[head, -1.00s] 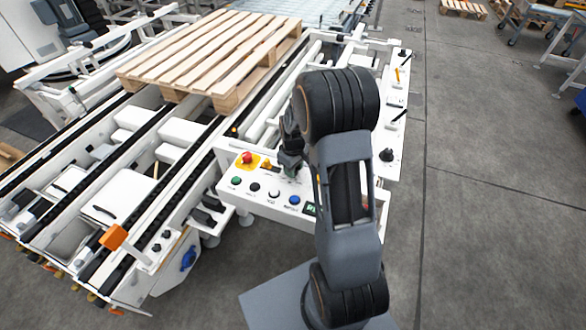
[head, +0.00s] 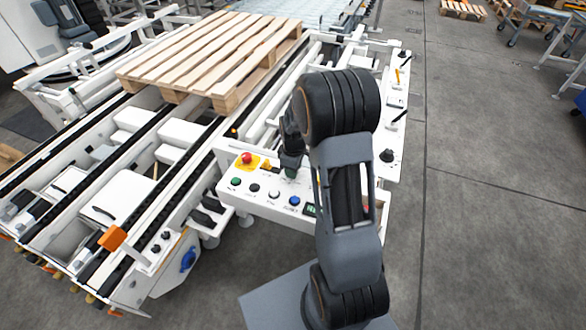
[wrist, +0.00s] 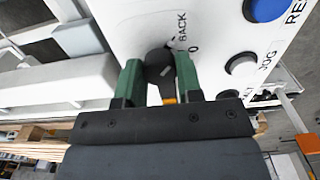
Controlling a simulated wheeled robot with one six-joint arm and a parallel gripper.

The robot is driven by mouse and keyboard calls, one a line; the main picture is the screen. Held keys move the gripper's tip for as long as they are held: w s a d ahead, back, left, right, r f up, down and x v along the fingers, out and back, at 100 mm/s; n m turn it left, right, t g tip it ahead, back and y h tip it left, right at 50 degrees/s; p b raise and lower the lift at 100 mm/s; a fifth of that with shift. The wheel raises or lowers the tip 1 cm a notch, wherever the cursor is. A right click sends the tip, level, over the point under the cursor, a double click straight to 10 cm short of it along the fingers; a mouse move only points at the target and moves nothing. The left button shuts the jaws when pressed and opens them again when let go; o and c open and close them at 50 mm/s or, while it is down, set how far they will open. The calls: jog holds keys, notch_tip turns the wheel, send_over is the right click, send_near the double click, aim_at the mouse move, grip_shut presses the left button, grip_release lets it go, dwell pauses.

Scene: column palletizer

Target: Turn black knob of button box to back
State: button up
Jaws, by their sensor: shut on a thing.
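The button box (head: 264,179) is a white panel left of my arm in the head view. In the wrist view its black knob (wrist: 157,63) sits between the two green fingers of my gripper (wrist: 158,76). The gripper is shut on the knob, one finger on each side. The label BACK stands just above and right of the knob, with a 0 below the label. Which way the knob points is not clear. In the head view my gripper (head: 290,171) is at the panel and hides the knob.
A red emergency button (head: 247,158) on a yellow plate is left of my gripper. Several coloured buttons line the panel's front, including a blue one (head: 294,200). A wooden pallet (head: 215,55) lies on the conveyor behind. Open floor (head: 490,190) is at the right.

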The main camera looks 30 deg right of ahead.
jog(key=o, duration=0.9)
jog(key=shift+r, duration=0.15)
notch_tip(320, 180, up, 14)
jog(key=shift+f+p, duration=0.2)
jog(key=shift+p, duration=0.15)
dwell(0.3)
